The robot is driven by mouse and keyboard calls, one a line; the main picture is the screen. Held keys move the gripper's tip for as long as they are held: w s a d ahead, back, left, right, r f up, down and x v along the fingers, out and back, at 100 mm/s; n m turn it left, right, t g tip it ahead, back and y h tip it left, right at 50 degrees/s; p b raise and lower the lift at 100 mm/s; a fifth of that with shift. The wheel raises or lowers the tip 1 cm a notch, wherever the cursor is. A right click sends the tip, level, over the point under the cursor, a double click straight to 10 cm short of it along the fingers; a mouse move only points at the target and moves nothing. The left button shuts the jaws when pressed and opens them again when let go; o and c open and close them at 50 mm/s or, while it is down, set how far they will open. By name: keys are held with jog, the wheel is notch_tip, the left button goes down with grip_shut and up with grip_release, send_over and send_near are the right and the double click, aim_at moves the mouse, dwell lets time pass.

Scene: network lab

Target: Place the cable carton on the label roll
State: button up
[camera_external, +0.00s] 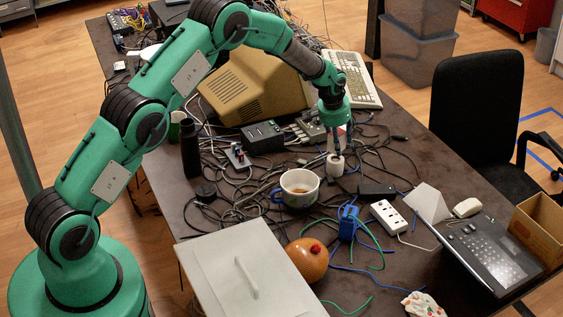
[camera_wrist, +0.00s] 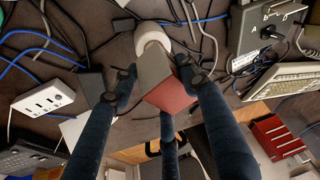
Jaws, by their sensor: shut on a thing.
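The cable carton (camera_wrist: 170,97) is a small box with a red face and a greyish face, held between the dark fingers of my gripper (camera_wrist: 157,80) in the wrist view. My gripper (camera_external: 336,147) is shut on it and points down over the table in the external view, with fingers partly covering the carton. The label roll (camera_external: 336,165) is a short white cylinder standing on the table directly below the carton. It also shows in the wrist view (camera_wrist: 152,38), partly hidden by the carton. I cannot tell whether carton and roll touch.
Tangled cables (camera_external: 240,190) surround the roll. A cup (camera_external: 299,190) stands to its left and front, a dark flat box (camera_external: 376,191) to its right and front. A white power strip (camera_external: 388,217) and a blue-wrapped item (camera_external: 348,224) lie nearer. Grey devices (camera_external: 262,137) stand behind.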

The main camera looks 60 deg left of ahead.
jog(key=shift+f, duration=1.75)
jog(key=shift+f+b, duration=0.15)
jog(key=shift+b, duration=0.15)
jog(key=o, duration=1.2)
jog(key=shift+o, duration=0.2)
jog(key=shift+s+r, duration=0.1)
jog(key=shift+r, duration=0.55)
jog(key=p+v, duration=0.1)
jog(key=v, duration=1)
jog(key=shift+s+d, duration=0.1)
jog(key=shift+d, duration=0.05)
